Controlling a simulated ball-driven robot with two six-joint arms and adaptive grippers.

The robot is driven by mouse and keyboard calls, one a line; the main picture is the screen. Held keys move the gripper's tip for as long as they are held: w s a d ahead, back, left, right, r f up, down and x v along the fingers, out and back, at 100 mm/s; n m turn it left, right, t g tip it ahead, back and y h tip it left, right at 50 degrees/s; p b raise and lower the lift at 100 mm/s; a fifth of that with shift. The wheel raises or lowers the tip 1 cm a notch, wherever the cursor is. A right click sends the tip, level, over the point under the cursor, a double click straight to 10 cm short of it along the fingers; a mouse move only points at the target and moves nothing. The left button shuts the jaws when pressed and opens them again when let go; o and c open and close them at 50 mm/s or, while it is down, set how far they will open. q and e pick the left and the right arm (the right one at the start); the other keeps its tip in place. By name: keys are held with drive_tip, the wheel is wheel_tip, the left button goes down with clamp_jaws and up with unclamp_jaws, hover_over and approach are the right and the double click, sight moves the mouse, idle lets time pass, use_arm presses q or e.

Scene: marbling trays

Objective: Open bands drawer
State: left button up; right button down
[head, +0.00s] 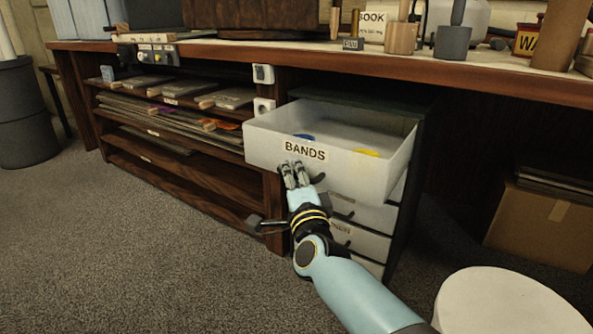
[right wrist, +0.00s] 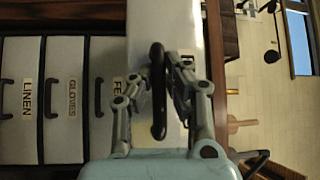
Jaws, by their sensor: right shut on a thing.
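The white drawer labelled BANDS (head: 350,178) is the top one of a stack under the bench. It is pulled well out, and I can see down into it. A blue item (head: 304,136) and a yellow item (head: 367,153) lie inside. My right gripper (head: 294,172) is at the drawer's front, just below the label. In the right wrist view its fingers (right wrist: 159,72) are shut on the black drawer handle (right wrist: 158,105). The drawer's white front (right wrist: 165,18) shows behind them. My left gripper is not in view.
Closed drawers (head: 368,212) sit below the open one; the right wrist view shows labels LINEN, GLOVES and a partly hidden one. A wooden shelf rack (head: 180,172) stands to the left. A cardboard box (head: 540,228) is at right. The carpet in front is clear.

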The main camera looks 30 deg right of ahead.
drive_tip(key=shift+s+f, duration=0.15)
drive_tip(key=shift+f, duration=0.2)
drive_tip(key=c, duration=1.3)
unclamp_jaws()
drive_tip(key=shift+r, duration=0.1)
drive_tip(key=shift+c, duration=0.2)
drive_tip(key=shift+r, duration=0.1)
drive_tip(key=v, duration=0.7)
drive_tip(key=shift+s, duration=0.15)
